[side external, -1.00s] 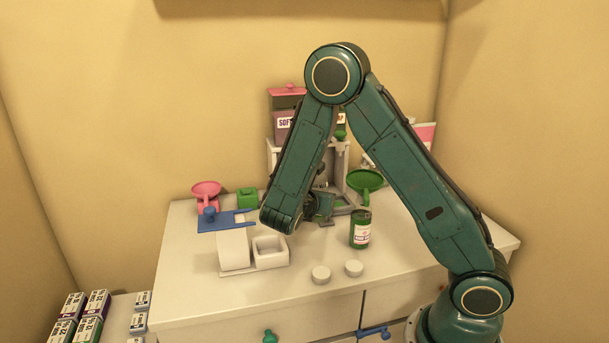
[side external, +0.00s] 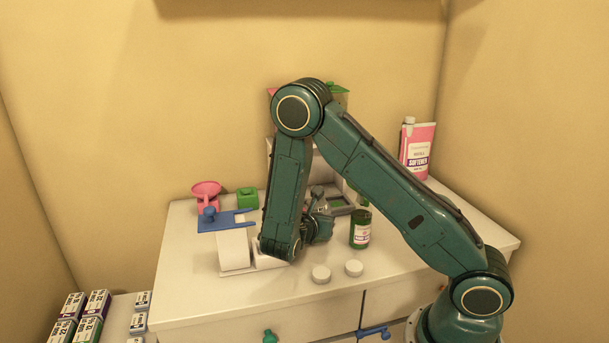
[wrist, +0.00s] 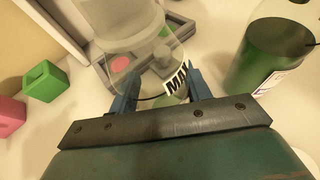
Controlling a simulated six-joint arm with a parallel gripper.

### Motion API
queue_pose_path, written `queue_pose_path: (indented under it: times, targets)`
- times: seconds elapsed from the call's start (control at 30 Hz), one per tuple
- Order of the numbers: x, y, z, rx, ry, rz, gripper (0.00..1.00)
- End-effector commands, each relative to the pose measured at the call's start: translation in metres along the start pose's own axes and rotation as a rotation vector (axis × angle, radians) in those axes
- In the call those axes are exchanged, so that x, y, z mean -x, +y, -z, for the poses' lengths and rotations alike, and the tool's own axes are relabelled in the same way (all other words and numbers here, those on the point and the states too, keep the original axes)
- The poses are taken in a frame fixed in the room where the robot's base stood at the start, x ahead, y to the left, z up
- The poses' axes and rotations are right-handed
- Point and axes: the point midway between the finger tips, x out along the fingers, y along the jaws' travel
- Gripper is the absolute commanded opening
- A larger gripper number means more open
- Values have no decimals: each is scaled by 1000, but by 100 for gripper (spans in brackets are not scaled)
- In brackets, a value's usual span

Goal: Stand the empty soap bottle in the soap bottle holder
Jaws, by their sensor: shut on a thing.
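My gripper (wrist: 160,90) points down and back over the counter. In the wrist view its two blue fingers are closed on a clear, see-through vessel (wrist: 125,25) with a black "MA…" label, which looks like the empty soap bottle. The counter and grey parts show through it. In the side view my gripper (side external: 320,225) is low over the counter, left of the green-filled bottle (side external: 360,232), and the held vessel cannot be made out. A white holder-like block (side external: 236,250) with a square recess stands left of my gripper. My forearm covers much of the recess.
Two white round caps (side external: 321,273) (side external: 354,268) lie in front. A pink softener bottle (side external: 418,150) stands at the back right. A grey frame (side external: 340,205) is behind the gripper.

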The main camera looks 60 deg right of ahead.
Motion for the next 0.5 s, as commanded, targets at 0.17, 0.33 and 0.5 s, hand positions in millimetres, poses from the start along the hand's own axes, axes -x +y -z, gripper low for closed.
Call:
queue_pose_path:
  times: [0.17, 0.33, 0.5]
  targets:
    - [-2, 0, 5, -1, 0, 0, 24]
    - [-2, 0, 5, -1, 0, -1, 24]
    - [-3, 0, 7, -1, 0, -1, 24]
